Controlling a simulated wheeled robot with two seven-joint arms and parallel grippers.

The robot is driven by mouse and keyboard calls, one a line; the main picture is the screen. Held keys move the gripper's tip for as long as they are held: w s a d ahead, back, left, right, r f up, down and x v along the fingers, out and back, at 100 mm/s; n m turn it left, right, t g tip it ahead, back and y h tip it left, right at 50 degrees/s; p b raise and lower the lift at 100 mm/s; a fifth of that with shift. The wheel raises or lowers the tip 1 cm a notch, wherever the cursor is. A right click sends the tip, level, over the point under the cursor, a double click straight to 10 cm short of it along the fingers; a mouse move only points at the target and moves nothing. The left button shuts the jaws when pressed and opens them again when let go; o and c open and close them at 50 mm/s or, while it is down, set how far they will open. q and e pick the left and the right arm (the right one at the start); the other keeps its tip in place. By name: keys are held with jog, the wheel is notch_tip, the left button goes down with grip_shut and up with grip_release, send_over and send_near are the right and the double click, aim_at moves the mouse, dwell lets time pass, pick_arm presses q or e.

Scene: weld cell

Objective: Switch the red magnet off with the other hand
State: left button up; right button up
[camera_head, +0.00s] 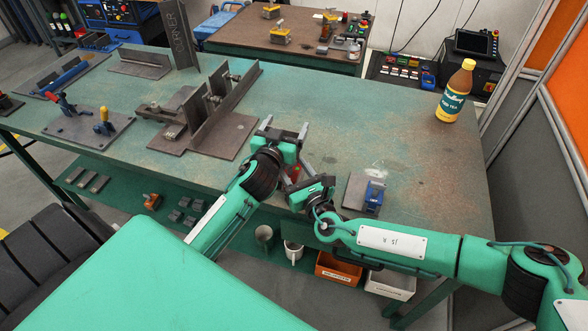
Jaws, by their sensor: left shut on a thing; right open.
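A small red part, which I take for the red magnet (295,172), shows in the head view between my two grippers, near the table's front edge. Most of it is hidden by the grippers. My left gripper (286,126) is above and beside it, its grey fingers spread apart. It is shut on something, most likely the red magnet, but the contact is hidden. My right gripper (297,172) is open, with its fingers close around the red part. I cannot tell whether they touch it. The switch position is not visible.
A blue magnet (375,194) stands on a small steel plate (355,190) right of my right gripper. A welded fixture with upright plates (222,107) is at the back left. A tea bottle (454,92) stands at the far right. The table (350,110) is clear between them.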

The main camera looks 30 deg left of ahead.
jog(key=shift+a, duration=0.1)
jog(key=shift+c, duration=0.5)
jog(key=c, duration=0.6)
jog(key=shift+s+m+t, duration=0.1)
jog(key=shift+m+t, duration=0.2)
jog(key=shift+t, duration=0.1)
jog(key=shift+a+m+t+h, duration=0.1)
jog(key=shift+m+t+h, duration=0.2)
jog(key=shift+t+h, duration=0.4)
jog(key=o, duration=0.7)
jog(key=shift+g, duration=0.4)
